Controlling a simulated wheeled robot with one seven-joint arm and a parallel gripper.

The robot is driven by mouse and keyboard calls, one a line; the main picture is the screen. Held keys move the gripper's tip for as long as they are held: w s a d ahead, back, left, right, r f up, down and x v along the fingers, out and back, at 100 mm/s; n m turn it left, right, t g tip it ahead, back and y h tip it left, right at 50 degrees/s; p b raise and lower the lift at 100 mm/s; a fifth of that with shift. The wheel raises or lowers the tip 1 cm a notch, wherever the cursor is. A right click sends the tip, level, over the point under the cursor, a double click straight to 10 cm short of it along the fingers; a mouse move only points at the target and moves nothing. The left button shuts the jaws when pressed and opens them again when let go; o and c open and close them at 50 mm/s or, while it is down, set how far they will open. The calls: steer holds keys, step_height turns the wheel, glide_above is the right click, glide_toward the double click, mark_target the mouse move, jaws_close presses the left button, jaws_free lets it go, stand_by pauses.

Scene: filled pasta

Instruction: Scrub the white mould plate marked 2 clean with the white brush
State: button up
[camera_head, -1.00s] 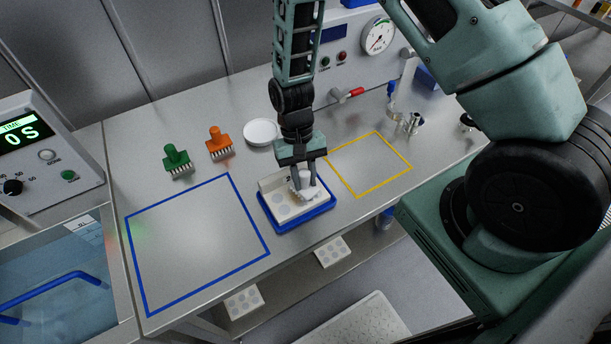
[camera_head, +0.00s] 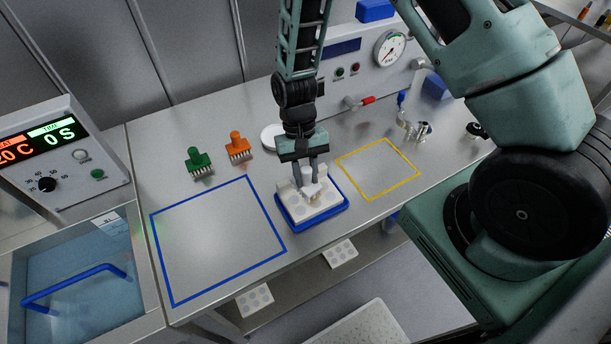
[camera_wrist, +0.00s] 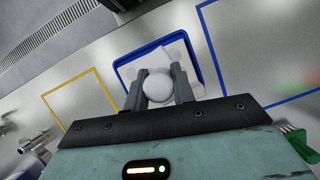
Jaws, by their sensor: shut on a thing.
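My gripper (camera_head: 312,177) points down and is shut on the white brush (camera_head: 311,187). The brush's round white knob (camera_wrist: 158,88) sits between the two fingers in the wrist view. The brush is over the white mould plate (camera_head: 304,210), which lies in a blue-rimmed tray (camera_head: 292,228). Round cavities show on the front part of the plate. The gripper and brush hide its middle and part of its back, and I cannot read its number. The bristles seem at or just above the plate; contact is not clear.
A green brush (camera_head: 199,163) and an orange brush (camera_head: 238,147) stand behind the blue-outlined area (camera_head: 217,240), which is empty. A yellow-outlined area (camera_head: 378,168) to the right is also empty. A white round dish (camera_head: 271,138) is behind the gripper. A water bath (camera_head: 80,275) is at the left.

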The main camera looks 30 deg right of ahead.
mark_target(307, 170)
steer(key=shift+r+p, duration=0.7)
steer(key=shift+r, duration=0.6)
steer(key=shift+s+r+p, duration=0.15)
steer(key=shift+r+p, duration=0.05)
steer(key=shift+p, duration=0.8)
